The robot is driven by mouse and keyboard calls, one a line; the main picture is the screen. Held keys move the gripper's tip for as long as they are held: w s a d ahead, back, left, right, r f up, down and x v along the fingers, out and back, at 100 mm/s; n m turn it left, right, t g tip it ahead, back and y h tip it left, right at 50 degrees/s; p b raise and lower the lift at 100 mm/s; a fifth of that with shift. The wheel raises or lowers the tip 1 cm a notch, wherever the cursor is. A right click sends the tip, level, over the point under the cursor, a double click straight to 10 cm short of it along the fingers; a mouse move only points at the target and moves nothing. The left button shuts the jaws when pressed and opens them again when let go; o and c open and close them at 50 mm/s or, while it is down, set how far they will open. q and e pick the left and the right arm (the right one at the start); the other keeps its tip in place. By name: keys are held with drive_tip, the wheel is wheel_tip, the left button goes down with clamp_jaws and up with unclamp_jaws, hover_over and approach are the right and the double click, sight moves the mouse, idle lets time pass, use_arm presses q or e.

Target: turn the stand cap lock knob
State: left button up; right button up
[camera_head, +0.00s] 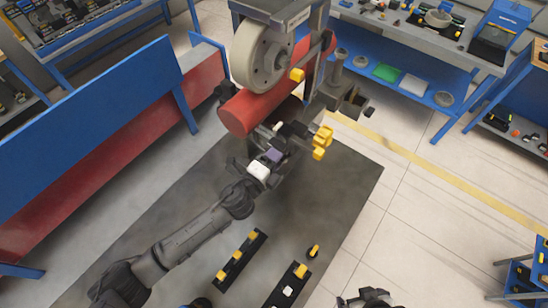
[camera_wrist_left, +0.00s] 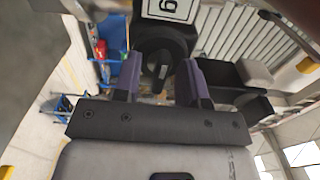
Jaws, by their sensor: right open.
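In the left wrist view, a round black knob (camera_wrist_left: 158,66) with a pale raised bar sits on a dark housing, below a white number label (camera_wrist_left: 170,10). My left gripper (camera_wrist_left: 160,75) has its two purple fingers apart, one on each side of the knob, with some gap visible; I cannot tell whether they touch it. In the head view, my left gripper (camera_head: 280,146) is at the stand below the red cylinder (camera_head: 255,105), and the knob is hidden there. My right gripper (camera_head: 370,298) is partly in view at the bottom edge, open and away from the stand.
Yellow handles (camera_head: 322,142) stick out just right of my left gripper. A large pale wheel (camera_head: 262,55) is above it. Black strips with yellow pieces (camera_head: 240,258) lie on the dark mat (camera_head: 340,190). A blue bench (camera_head: 415,75) stands at the back right.

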use_arm(q)
drive_tip(key=b+v, duration=0.2)
drive_tip(key=v, duration=1.1)
drive_tip(key=shift+s+a, duration=0.3)
drive_tip(key=a+r+n+g+y, duration=0.1)
drive_tip(key=a+n+g+y, duration=0.1)
drive_tip(key=a+n+y, duration=1.15)
drive_tip(key=s+f+n+g+h+p, duration=0.1)
drive_tip(key=s+f+n+g+p, duration=0.2)
drive_tip(key=s, duration=0.9)
drive_tip(key=s+f+n+g+h+p, duration=0.2)
drive_tip(key=s+n+g+p, duration=0.3)
drive_tip(key=s, duration=0.7)
drive_tip(key=shift+f+n+g, duration=0.5)
drive_tip(key=shift+n, duration=0.55)
